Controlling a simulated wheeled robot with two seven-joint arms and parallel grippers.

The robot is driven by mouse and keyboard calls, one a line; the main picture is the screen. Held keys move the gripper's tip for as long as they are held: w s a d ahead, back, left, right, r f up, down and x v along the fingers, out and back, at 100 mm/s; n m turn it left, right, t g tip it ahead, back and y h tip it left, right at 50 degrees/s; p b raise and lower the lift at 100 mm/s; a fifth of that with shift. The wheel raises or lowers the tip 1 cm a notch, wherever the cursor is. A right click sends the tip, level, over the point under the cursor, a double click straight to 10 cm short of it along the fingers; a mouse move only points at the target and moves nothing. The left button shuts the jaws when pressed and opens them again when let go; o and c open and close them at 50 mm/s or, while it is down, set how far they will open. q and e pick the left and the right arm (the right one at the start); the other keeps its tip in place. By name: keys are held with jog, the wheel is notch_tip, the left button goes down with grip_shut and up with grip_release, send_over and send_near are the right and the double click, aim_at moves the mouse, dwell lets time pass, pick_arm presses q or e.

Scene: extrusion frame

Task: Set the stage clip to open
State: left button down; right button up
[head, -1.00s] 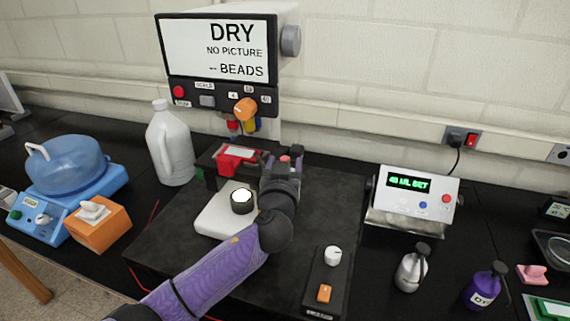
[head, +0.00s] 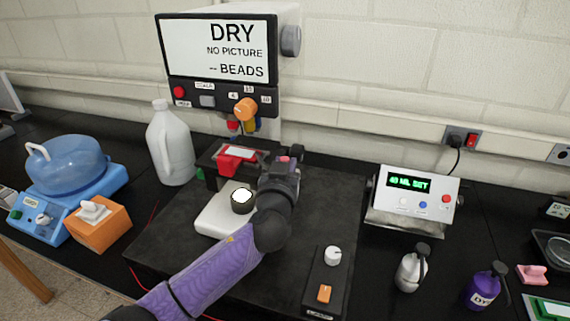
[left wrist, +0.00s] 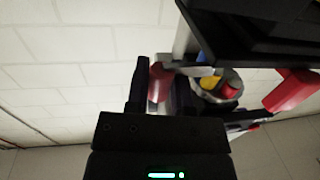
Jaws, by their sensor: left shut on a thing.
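The microscope stage (head: 212,160) is dark and carries a red piece (head: 228,166) with a pale plate on it. My left gripper (head: 283,158) is at the stage's right side, shut on a small red part (head: 285,159). In the left wrist view, this red part (left wrist: 157,82) shows between the two dark fingers (left wrist: 160,90). I cannot tell for sure whether it is the stage clip or what its setting is, as the fingers partly hide it. Another red piece (left wrist: 292,90) shows at the right of that view. My right gripper is not in view.
Coloured lenses (head: 237,127) hang above the stage, close to my left gripper; they also show in the left wrist view (left wrist: 218,85). A white jug (head: 169,145) stands left. A control box (head: 325,283) and a display box (head: 412,200) stand right.

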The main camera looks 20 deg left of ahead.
pick_arm(q)
jog(key=m+h, duration=0.1)
jog(key=s+m+h, duration=0.1)
jog(key=h, duration=0.1)
jog(key=shift+a+p, duration=0.1)
jog(key=shift+p, duration=0.3)
jog(key=m+h+p, duration=0.1)
jog(key=h, duration=0.1)
jog(key=s+m+g+h+p, duration=0.1)
jog(key=m+h, duration=0.1)
jog(key=h, duration=0.1)
jog(key=a+m+g+h+p, duration=0.1)
jog(key=m+h, duration=0.1)
jog(key=h, duration=0.1)
jog(key=shift+s+r, duration=0.1)
jog(key=shift+s, duration=0.2)
jog(key=shift+s+a+m+g+h, duration=0.2)
jog(key=shift+m+g+h, duration=0.5)
jog(key=shift+m+h, duration=0.25)
jog(key=shift+s+a+f+m+g+h+b, duration=0.1)
jog(key=shift+m+g+h+b, duration=0.2)
jog(key=shift+m+g+h, duration=0.25)
jog(key=shift+s+a+f+m+g+h+b, duration=0.1)
jog(key=shift+m+g+h+b, duration=0.25)
jog(key=shift+h, duration=0.25)
jog(key=shift+s+a+m+g+h, duration=0.1)
jog(key=shift+m+g+h, duration=0.3)
jog(key=shift+g, duration=0.1)
jog(key=shift+g+b, duration=0.3)
